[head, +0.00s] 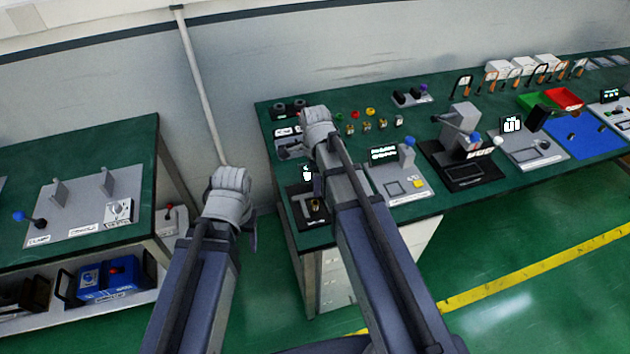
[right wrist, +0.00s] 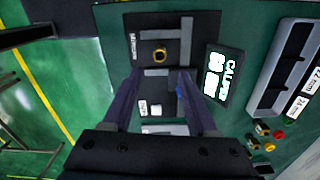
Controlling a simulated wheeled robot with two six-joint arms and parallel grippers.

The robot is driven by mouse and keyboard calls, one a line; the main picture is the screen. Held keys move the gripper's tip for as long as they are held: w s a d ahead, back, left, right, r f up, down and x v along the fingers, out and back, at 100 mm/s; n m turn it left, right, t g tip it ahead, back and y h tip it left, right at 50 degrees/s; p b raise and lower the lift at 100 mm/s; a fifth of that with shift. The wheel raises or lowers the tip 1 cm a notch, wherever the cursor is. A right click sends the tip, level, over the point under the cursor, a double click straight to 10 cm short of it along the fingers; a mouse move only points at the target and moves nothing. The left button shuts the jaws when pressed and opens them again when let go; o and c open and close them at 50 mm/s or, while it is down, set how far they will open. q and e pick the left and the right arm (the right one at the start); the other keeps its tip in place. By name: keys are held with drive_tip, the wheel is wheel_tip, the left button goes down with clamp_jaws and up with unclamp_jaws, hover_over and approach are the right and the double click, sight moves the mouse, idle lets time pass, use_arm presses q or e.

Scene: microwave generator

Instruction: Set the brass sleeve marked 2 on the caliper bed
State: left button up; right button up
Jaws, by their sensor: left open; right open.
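The caliper bed is a black plate (head: 297,205) near the left end of the long green table, with grey jaw bars; it also shows in the right wrist view (right wrist: 200,22). A small brass sleeve (right wrist: 160,56) stands on the bed beside the grey bars; it shows in the head view too (head: 316,205). Its number is not readable. My right gripper (right wrist: 158,76) is open above the bed, with the sleeve between and just beyond its fingertips, not gripped. My left gripper (head: 252,238) is open and empty, off to the left between the two tables.
Several other small brass sleeves (head: 382,124) stand in a row behind my right arm, with coloured pieces near them. The lit caliper display (right wrist: 222,78) stands beside the bed. A grey panel with a blue-knobbed lever (head: 408,142) is to the right. A second table (head: 85,150) is at left.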

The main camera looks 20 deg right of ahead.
use_arm(q)
wheel_tip(320, 180, up, 3)
drive_tip(key=shift+r+p, duration=0.2)
drive_tip(key=shift+p, duration=0.9)
use_arm(e)
drive_tip(key=s+a+r+n, duration=0.1)
drive_tip(key=s+a+n, duration=0.4)
drive_tip(key=n, duration=0.6)
drive_tip(key=s+a+r+n+h, duration=0.1)
drive_tip(key=s+a+r+n, duration=0.1)
drive_tip(key=s+a+n, duration=0.3)
drive_tip(key=s+n, duration=0.4)
drive_tip(key=n, duration=0.3)
drive_tip(key=shift+s+a+r, duration=0.15)
drive_tip(key=shift+a+r, duration=0.1)
